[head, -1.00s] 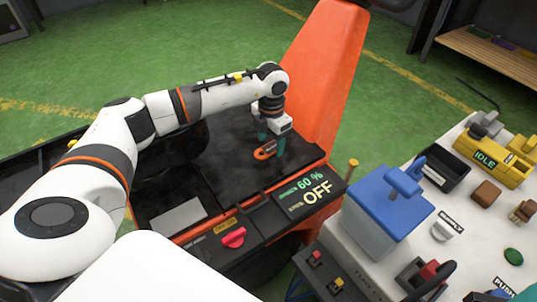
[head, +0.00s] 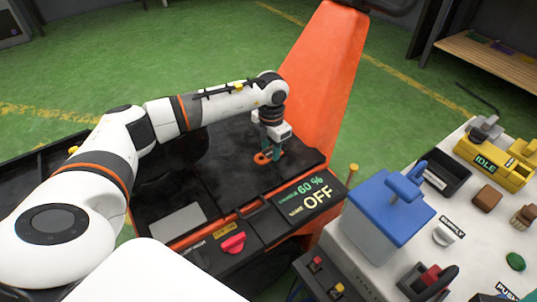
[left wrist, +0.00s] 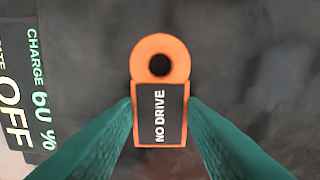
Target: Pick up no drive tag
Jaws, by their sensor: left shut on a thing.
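The no drive tag (left wrist: 160,100) is orange with a dark label reading "NO DRIVE" and a round end with a hole. It also shows small in the head view (head: 262,157), at the black top of the orange-edged unit. My left gripper (head: 270,154) points down there. In the left wrist view its two teal fingers (left wrist: 160,108) are shut on the tag's long sides, one on each side. I cannot tell whether the tag touches the surface.
A display (head: 309,196) reads "CHARGE 60 %" and "OFF", with a red knob (head: 233,243) near it. A tall orange column (head: 322,80) rises close behind the gripper. At right, a white bench holds a blue-lidded container (head: 388,205) and a black bin (head: 446,176).

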